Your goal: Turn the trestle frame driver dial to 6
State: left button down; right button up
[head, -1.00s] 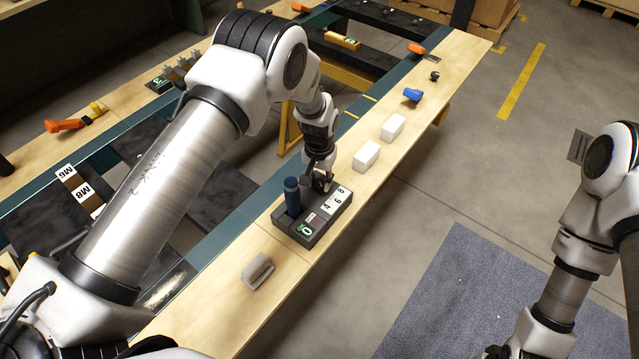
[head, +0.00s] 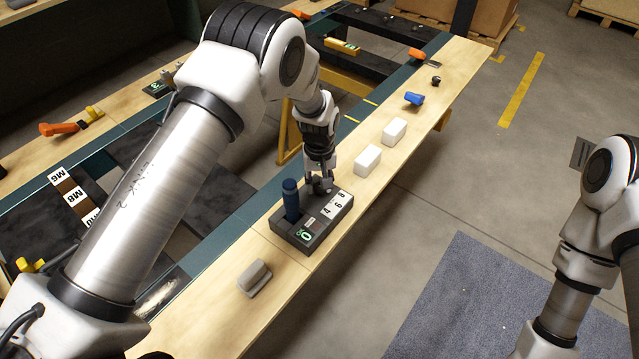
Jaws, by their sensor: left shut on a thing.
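The driver unit is a dark grey box (head: 318,238) on the wooden ledge. It has white labels reading 4, 6 and 8 (head: 335,206) and a small green-and-white display (head: 305,235) that seems to show 0. A blue driver handle (head: 290,197) stands upright at its left side. My left gripper (head: 321,187) comes down from above at the far end of the box, shut on the dial there. The fingers mostly cover the dial, so its pointer cannot be read. My right arm is at the right edge; its gripper is outside the view.
White blocks (head: 367,160), a blue tool (head: 414,98) and an orange-handled tool (head: 418,54) lie farther along the ledge. A grey block (head: 255,277) lies nearer. Dark frame beams run to the left.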

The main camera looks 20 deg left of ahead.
aim_at(319, 186)
pick_arm(q)
jog(key=shift+w+r, duration=0.25)
jog(key=c, duration=0.8)
grip_release()
jog(key=shift+s+f, duration=0.1)
notch_tip(319, 186, up, 12)
jog(key=shift+s, duration=0.1)
